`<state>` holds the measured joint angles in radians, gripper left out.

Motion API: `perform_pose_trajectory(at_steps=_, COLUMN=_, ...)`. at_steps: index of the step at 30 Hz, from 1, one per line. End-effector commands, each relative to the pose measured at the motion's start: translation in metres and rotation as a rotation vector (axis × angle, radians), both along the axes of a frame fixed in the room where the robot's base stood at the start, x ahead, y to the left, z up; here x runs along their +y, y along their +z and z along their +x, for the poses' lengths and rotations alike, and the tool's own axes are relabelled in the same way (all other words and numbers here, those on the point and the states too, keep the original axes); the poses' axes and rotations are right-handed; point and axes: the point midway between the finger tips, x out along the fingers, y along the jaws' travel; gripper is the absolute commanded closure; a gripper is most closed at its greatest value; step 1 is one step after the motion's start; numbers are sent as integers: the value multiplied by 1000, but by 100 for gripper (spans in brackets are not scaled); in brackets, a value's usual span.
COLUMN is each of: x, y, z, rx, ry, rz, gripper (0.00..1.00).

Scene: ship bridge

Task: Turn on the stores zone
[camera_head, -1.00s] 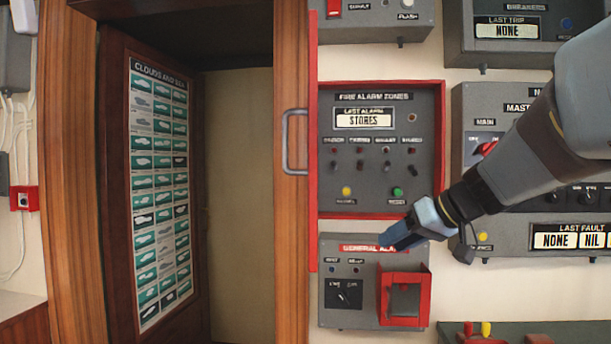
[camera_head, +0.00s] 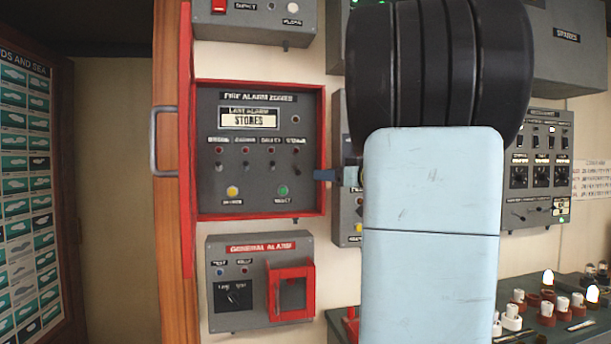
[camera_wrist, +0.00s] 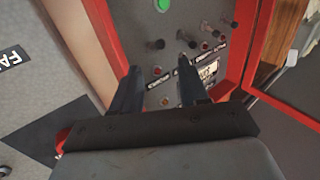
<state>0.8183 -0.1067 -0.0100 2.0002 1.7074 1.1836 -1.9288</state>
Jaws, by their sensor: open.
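The grey fire alarm zones panel (camera_head: 240,197) hangs on the wall inside a red frame. It has a row of small dark toggle switches, each with a lamp and a blurred label above. The rightmost switch (camera_head: 296,168) has a label that seems to start with "ST". A window above them reads "STORES". My gripper (camera_head: 322,175) is at the panel's right edge, partly hidden by my arm. In the wrist view it is open and empty (camera_wrist: 159,68), with one switch (camera_wrist: 155,44) just beyond and between the fingertips. I cannot tell whether they touch.
The red frame (camera_head: 320,150) stands out around the panel, close to my gripper. A door handle (camera_head: 155,140) sticks out at left.

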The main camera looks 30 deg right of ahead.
Motion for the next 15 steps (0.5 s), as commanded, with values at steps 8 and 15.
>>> perform_pose_trajectory(at_steps=8, x=17, y=0, z=47, rx=2, ry=3, rz=2, gripper=56)
perform_pose_trajectory(at_steps=15, x=26, y=0, z=73, rx=0, ry=3, rz=1, gripper=56)
